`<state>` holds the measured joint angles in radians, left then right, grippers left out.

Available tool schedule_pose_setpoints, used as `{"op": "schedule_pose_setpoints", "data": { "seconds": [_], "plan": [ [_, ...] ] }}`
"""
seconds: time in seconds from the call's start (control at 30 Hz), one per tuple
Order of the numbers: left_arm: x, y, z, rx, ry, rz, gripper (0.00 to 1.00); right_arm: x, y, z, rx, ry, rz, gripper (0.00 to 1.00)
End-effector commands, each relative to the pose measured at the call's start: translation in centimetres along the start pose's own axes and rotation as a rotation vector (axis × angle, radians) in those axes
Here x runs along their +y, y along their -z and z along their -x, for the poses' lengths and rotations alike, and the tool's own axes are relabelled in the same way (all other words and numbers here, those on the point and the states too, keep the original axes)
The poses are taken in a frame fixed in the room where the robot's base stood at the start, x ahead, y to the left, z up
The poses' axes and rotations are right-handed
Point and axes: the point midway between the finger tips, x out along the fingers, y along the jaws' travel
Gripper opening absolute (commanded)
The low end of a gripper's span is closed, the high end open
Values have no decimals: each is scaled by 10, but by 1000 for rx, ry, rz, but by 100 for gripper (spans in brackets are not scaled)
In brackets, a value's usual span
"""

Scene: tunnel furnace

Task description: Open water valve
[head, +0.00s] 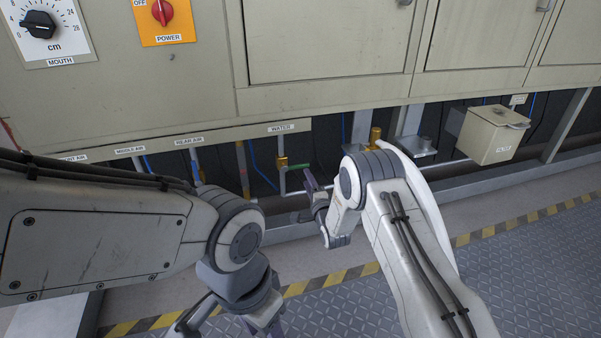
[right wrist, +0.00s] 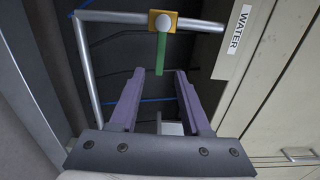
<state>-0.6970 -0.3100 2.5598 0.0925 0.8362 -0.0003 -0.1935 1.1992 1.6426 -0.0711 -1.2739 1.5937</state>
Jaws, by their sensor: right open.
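The water valve (head: 282,162) is a brass fitting on a grey pipe under the WATER label (head: 281,128). Its green lever handle (head: 297,167) points sideways to the right from the brass body. In the right wrist view the brass body (right wrist: 163,22) is at the top and the green handle (right wrist: 161,52) runs toward my gripper. My right gripper (head: 312,182) is open at the handle's free end. In the right wrist view its purple fingers (right wrist: 160,76) stand either side of the handle's end, with gaps on both sides.
Panel edges and doors (head: 330,40) overhang the pipes. A second brass fitting (head: 375,137) and a beige box (head: 494,134) lie to the right. Labels for air lines (head: 188,141) are on the left. A metal floor rail runs below the valve.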

Motion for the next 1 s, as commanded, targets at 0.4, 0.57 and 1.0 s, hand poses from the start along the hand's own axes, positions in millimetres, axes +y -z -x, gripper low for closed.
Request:
{"op": "schedule_pose_setpoints", "data": {
  "seconds": [0.4,0.57,1.0],
  "plan": [
    [-3,-2,-39,0,0,0,50,3,-1,-71,-1,1,1,48],
    [-3,-2,-44,0,0,0,50,2,-1,-83,-1,0,1,48],
    [-3,-2,-44,0,0,0,50,0,-1,-87,-1,-2,2,21]
  ]
}}
